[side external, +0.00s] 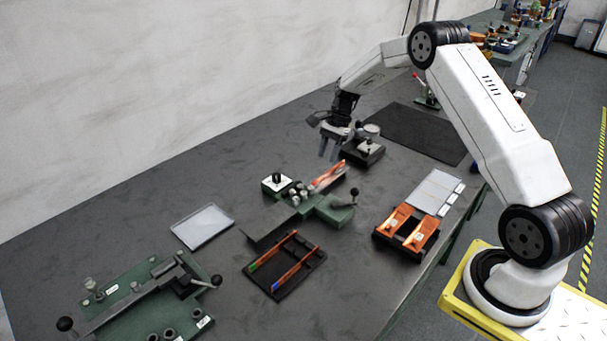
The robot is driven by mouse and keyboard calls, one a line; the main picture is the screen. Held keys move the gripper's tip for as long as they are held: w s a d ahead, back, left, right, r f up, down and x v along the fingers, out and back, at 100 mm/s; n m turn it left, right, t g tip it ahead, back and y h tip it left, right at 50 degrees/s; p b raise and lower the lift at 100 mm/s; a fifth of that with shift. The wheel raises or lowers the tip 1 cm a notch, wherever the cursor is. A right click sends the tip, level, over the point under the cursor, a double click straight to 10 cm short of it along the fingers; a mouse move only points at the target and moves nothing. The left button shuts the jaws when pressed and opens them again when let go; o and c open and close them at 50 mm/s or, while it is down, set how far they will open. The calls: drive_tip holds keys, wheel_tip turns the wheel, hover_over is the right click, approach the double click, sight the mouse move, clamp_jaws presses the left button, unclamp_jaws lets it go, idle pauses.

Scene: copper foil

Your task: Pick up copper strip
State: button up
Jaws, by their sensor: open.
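My gripper (329,154) hangs fingers-down above the table, behind the green fixture and left of a small dark device. It is open and I see nothing held in it. I cannot clearly single out a copper strip. A reddish-orange elongated piece (328,176) lies at an angle at the back of the green fixture (328,207), below and near my fingertips. Its material is too small to tell.
A black frame with orange rails (285,265), a clear tray (203,226) and a green lever fixture (140,300) stand towards the front left. A holder with orange blocks (407,232) and a grey plate (433,192) are at right. A dark mat (412,131) lies behind.

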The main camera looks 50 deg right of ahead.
sight(323, 176)
drive_tip(key=shift+a+f, duration=0.2)
drive_tip(key=shift+f, duration=0.25)
drive_tip(key=x, duration=0.4)
drive_tip(key=shift+s+a, duration=0.1)
drive_tip(key=shift+s, duration=0.1)
drive_tip(key=shift+a+f, duration=0.15)
drive_tip(key=shift+f, duration=0.35)
drive_tip(key=shift+f, duration=0.15)
clamp_jaws()
idle(1.5)
